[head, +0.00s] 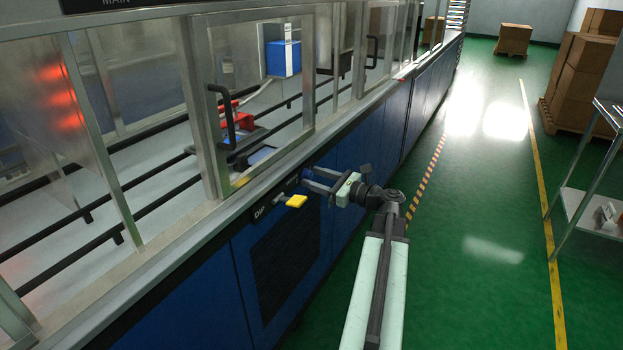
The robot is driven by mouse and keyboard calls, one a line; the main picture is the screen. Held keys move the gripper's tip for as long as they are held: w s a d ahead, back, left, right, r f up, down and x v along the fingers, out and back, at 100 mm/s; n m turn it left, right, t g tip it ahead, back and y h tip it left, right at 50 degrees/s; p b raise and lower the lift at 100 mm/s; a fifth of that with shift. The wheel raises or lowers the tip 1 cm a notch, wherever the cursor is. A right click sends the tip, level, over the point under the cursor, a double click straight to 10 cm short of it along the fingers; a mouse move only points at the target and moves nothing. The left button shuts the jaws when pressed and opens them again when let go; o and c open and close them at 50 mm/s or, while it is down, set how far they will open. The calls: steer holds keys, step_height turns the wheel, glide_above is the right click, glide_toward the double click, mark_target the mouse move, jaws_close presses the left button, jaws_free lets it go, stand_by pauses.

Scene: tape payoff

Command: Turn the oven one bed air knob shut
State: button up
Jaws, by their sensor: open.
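My gripper (309,177) is at the front panel of the long blue machine, its two fingers apart and pointing left toward the panel. A small blue knob (305,173) shows at the fingertips, partly hidden by them. I cannot tell whether the fingers touch it. A yellow handle (297,201) sticks out of the panel just below and left of the fingers, beside a dark label strip (262,214) that begins with "DIP". No readable label names the oven one bed air knob, so I cannot tell for certain which knob it is.
The machine's metal-framed windows (258,95) and a black door handle (226,115) stand above the panel. Green floor (480,200) is open to the right. A metal shelf (590,200) and stacked cartons (580,80) stand at the far right.

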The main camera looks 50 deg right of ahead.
steer(key=shift+w+a, duration=0.1)
steer(key=shift+w, duration=0.3)
